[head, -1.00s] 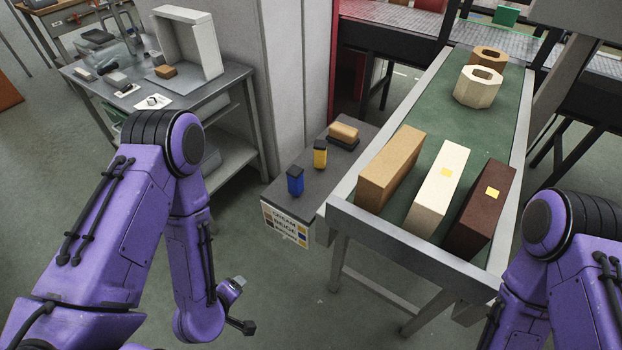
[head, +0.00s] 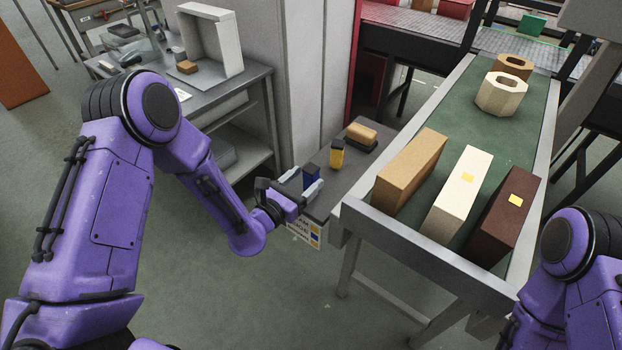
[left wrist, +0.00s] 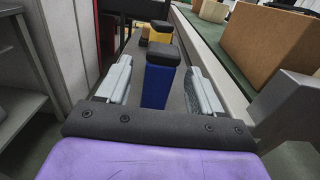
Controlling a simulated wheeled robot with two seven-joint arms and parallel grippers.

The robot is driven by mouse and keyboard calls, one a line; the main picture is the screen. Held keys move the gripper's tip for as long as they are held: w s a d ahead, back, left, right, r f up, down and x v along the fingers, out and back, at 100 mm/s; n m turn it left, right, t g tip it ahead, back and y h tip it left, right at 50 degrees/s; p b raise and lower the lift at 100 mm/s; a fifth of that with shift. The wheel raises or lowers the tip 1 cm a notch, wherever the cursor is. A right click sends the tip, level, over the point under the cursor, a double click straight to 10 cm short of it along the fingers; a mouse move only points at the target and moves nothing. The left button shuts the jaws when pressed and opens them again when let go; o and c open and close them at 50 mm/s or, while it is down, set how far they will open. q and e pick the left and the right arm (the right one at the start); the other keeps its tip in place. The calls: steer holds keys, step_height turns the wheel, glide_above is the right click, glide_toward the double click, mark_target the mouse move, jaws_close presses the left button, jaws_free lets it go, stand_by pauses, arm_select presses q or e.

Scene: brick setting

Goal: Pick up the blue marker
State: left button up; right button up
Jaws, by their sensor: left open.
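The blue marker (head: 310,174) is a short blue block with a black cap. It stands upright near the front end of a narrow dark shelf (head: 322,205). My left gripper (head: 302,186) is open at the shelf's front end, with the marker between or just ahead of its fingers. In the left wrist view the blue marker (left wrist: 160,82) stands between the two grey fingers (left wrist: 158,88), with a gap on each side. Part of the marker is hidden by a finger in the head view. My right gripper is out of view.
A yellow marker with a black cap (head: 337,154) stands just behind the blue one. A tan-topped eraser-like block (head: 361,134) lies farther back. The conveyor (head: 352,208) with several bricks is close on the right. A metal bench (head: 257,75) stands at the left.

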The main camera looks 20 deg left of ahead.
mark_target(307, 178)
arm_select(q)
steer(key=x, duration=0.2)
steer(key=shift+w+d+r, duration=0.1)
steer(key=shift+w+r, duration=0.05)
steer(key=shift+w, duration=0.2)
steer(key=shift+w+d, duration=0.1)
steer(key=shift+w, duration=0.15)
steer(key=c, duration=1)
steer(key=shift+c, duration=0.2)
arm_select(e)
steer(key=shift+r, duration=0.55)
